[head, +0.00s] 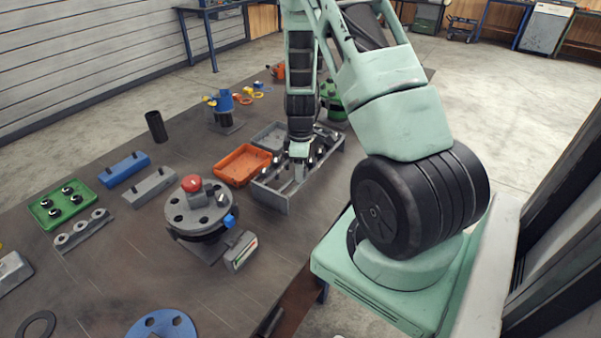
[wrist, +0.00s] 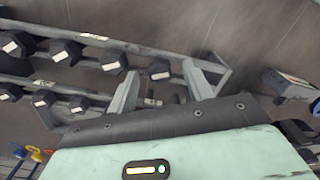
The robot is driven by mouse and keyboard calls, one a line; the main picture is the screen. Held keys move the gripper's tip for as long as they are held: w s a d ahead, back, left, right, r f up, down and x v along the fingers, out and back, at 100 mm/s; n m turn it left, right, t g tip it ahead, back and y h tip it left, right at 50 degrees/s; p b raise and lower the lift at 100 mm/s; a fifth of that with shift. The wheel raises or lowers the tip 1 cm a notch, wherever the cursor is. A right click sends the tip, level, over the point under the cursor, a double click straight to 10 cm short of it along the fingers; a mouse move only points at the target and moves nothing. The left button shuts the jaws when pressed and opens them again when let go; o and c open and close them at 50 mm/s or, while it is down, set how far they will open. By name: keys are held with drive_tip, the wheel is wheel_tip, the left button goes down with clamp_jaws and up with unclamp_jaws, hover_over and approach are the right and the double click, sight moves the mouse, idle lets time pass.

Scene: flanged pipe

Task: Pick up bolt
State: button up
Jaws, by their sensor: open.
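Several bolts with dark hex heads lie in rows in a grey rack (head: 272,198). In the wrist view one bolt (wrist: 158,70) shows between the two fingertips of my gripper (wrist: 161,69). I cannot tell whether the fingers touch it. Another bolt (wrist: 113,60) is just left of the left finger, and more heads continue to the left. In the head view my gripper (head: 299,160) points down into the rack, and its fingers partly hide the bolts there. My gripper is open.
An orange tray (head: 241,165) and a grey tray (head: 270,136) stand beside the rack. A flanged pipe with a red knob (head: 191,183) is at its front left. The brown tabletop (head: 130,240) has bare room between.

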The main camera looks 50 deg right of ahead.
drive_tip(key=shift+f, duration=0.25)
clamp_jaws()
drive_tip(key=shift+r, duration=0.1)
